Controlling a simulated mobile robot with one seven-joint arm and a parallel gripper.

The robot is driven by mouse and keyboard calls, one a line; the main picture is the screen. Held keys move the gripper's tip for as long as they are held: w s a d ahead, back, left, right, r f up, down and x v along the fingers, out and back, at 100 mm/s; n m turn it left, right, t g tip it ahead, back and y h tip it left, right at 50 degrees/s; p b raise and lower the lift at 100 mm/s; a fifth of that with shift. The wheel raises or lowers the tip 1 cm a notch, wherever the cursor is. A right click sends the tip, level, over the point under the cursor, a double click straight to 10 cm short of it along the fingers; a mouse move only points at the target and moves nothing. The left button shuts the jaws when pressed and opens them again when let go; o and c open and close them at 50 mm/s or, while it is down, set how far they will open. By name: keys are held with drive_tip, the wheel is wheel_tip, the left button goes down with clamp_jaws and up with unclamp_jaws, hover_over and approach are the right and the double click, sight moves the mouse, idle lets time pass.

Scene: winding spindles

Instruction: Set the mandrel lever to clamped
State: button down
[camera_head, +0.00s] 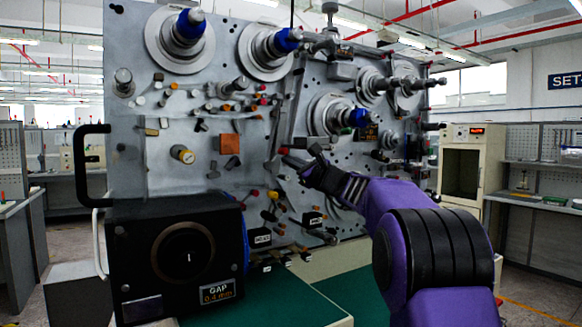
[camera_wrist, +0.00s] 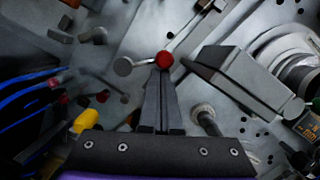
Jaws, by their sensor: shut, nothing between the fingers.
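My gripper (camera_head: 298,166) reaches from the right to the face of the grey winding machine panel (camera_head: 180,130). In the wrist view my gripper (camera_wrist: 160,74) has its two dark fingers together and empty. A short lever with a red knob (camera_wrist: 164,59) and a round silver pivot (camera_wrist: 122,66) lies just beyond the fingertips; the tips appear to touch or nearly touch the knob. The red knob (camera_head: 284,151) also shows in the head view, at the fingertips. No readable label marks it as the mandrel lever, and its clamped side cannot be told.
A grey block (camera_wrist: 240,78) juts out right of the fingers. A yellow part (camera_wrist: 85,121) is at lower left. Spindles with blue collars (camera_head: 287,41) stand along the top. A black box with a "GAP 0.4 mm" display (camera_head: 217,293) stands front left, beside a green surface (camera_head: 265,297).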

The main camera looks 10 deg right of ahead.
drive_tip(key=n, duration=0.2)
drive_tip(key=r+n+g, duration=0.1)
drive_tip(key=n, duration=0.1)
drive_tip(key=a+r+n+y, duration=0.1)
drive_tip(key=n, duration=0.1)
drive_tip(key=shift+s+r, duration=0.1)
drive_tip(key=shift+s, duration=0.1)
drive_tip(key=shift+s+a+r+n+g, duration=0.1)
drive_tip(key=shift+a+r+n+g, duration=0.15)
drive_tip(key=shift+n, duration=0.55)
drive_tip(key=shift+s+a+r+n+g, duration=0.1)
drive_tip(key=shift+a+n+g, duration=0.15)
drive_tip(key=shift+n, duration=0.55)
drive_tip(key=shift+s+a+r+n+g, duration=0.1)
drive_tip(key=shift+a+r+n+g, duration=0.15)
drive_tip(key=shift+n, duration=0.55)
drive_tip(key=shift+d, duration=0.1)
drive_tip(key=b+v, duration=0.3)
drive_tip(key=v, duration=1.4)
drive_tip(key=shift+d, duration=0.15)
drive_tip(key=shift+s, duration=0.1)
